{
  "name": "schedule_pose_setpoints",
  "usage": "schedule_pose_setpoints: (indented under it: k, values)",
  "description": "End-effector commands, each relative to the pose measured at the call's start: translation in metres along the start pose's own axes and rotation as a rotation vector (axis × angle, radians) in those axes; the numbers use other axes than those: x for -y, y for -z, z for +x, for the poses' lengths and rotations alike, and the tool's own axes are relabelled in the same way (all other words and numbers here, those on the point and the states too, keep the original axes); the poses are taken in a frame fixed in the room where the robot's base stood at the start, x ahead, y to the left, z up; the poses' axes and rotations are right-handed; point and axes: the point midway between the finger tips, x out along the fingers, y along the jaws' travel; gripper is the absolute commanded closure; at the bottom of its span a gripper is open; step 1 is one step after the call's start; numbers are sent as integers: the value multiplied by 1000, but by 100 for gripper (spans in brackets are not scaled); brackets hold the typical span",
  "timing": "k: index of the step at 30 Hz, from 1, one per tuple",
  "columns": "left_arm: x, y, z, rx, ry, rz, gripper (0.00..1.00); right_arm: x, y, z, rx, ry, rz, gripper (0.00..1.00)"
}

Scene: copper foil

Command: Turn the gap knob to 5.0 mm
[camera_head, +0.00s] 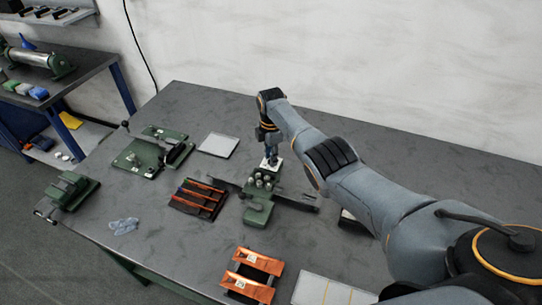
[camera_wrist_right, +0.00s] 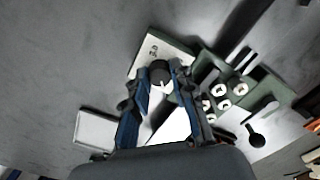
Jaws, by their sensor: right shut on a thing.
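The gap knob (camera_wrist_right: 161,70) is a dark round knob with a pale mark, on a white dial plate (camera_wrist_right: 146,50) with small print that I cannot read. The plate (camera_head: 279,162) also shows at the back of a green machine (camera_head: 257,213) with several round posts on top. My right gripper (camera_head: 270,161) points down over the plate. In the wrist view its two blue-sided fingers (camera_wrist_right: 161,78) are shut on the knob, one on each side. In the head view the knob is hidden by the gripper. The knob's setting cannot be read. My left gripper is not in view.
A black rack with copper strips (camera_head: 198,199) stands left of the machine. An orange-and-black holder (camera_head: 251,274) lies in front. Another green device (camera_head: 150,152), a pale sheet (camera_head: 218,145) and a green vice (camera_head: 71,190) are to the left. The table's back right is bare.

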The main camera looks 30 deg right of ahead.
Motion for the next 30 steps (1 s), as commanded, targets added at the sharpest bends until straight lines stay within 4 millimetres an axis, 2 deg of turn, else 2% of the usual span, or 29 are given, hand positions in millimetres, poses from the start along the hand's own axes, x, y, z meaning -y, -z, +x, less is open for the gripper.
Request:
schedule_pose_setpoints:
  k: [10,11,14,25,30]
  values:
    - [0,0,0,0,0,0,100,0,0,0,1,0,-2,100]
    - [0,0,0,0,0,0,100,0,0,0,1,0,-2,73]
    - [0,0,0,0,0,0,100,0,0,0,1,0,-2,53]
    - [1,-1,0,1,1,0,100,0,0,-2,0,-1,-1,52]
    - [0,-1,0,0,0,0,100,-1,0,-17,0,-4,-1,52]
